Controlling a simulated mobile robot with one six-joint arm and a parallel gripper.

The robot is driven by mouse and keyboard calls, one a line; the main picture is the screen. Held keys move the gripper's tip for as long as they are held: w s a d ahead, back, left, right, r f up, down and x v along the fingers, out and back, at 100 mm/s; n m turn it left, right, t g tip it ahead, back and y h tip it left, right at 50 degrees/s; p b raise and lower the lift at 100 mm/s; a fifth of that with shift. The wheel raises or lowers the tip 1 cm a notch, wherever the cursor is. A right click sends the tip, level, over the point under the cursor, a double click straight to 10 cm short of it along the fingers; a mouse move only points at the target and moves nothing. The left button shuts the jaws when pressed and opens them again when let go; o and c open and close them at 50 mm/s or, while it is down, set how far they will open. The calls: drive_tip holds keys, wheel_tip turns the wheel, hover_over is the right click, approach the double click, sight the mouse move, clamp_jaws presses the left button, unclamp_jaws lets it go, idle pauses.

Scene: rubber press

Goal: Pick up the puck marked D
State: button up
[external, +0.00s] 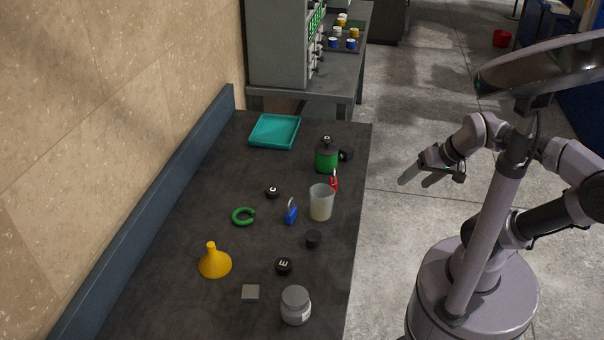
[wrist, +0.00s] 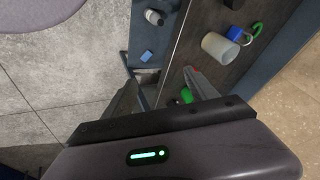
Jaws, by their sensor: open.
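Black pucks are on the dark table. One puck (external: 272,191) reads C and another puck (external: 284,266) reads E. A third dark puck-like piece (external: 313,239) shows no readable letter. A black piece with a small pale mark (external: 326,141) tops the green container (external: 326,160); I cannot read the mark for certain. No D is clearly legible. My gripper (external: 440,171) is open and empty, off the right side of the table above the floor. Its fingers (wrist: 160,82) are spread in the wrist view, partly covering a green thing (wrist: 187,96).
The left-hand strip is clear.

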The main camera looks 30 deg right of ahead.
drive_tip(key=w+r+n+p, duration=0.2)
drive_tip(key=w+r+p, duration=0.2)
drive_tip(key=w+r, duration=0.45)
drive_tip(key=n+p, duration=0.4)
hover_over(329, 136)
drive_tip(key=s+a, duration=0.1)
drive_tip(key=s, duration=0.3)
drive_tip(key=shift+h, duration=0.4)
wheel_tip(329, 136, down, 18)
drive_tip(key=shift+s+r, duration=0.1)
drive_tip(key=shift+r, duration=0.1)
drive_tip(key=x, duration=0.2)
drive_tip(key=b+x, duration=0.1)
drive_tip(key=x, duration=0.1)
drive_tip(key=b+x, duration=0.1)
drive_tip(key=x, duration=0.1)
drive_tip(key=shift+d, duration=0.3)
drive_tip(key=shift+r, duration=0.2)
drive_tip(key=c, duration=1.5)
